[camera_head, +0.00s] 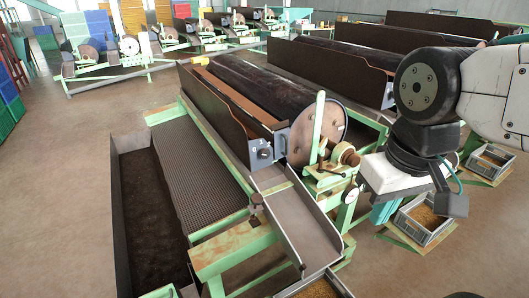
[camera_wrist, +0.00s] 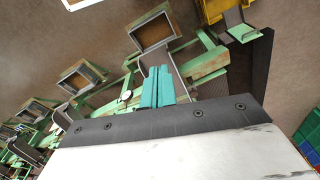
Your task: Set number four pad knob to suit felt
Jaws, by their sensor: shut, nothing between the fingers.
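The nearest drum sorter has a dark drum (camera_head: 270,85) in a green frame. A small dark knob (camera_head: 264,153) sits on a grey plate (camera_head: 258,139) at its near end, with a small pale mark above it that I cannot read. I cannot tell whether this is the number four pad knob, nor its setting; no felt label is readable. My gripper (camera_head: 382,212) hangs at the right, well apart from this knob, partly hidden behind my wrist. In the wrist view its teal fingers (camera_wrist: 157,86) are together and empty. The knob cannot be made out there.
A metal chute (camera_head: 300,222) slopes below the knob. A long dark trough (camera_head: 150,220) lies at left. Crates (camera_head: 425,222) sit at right.

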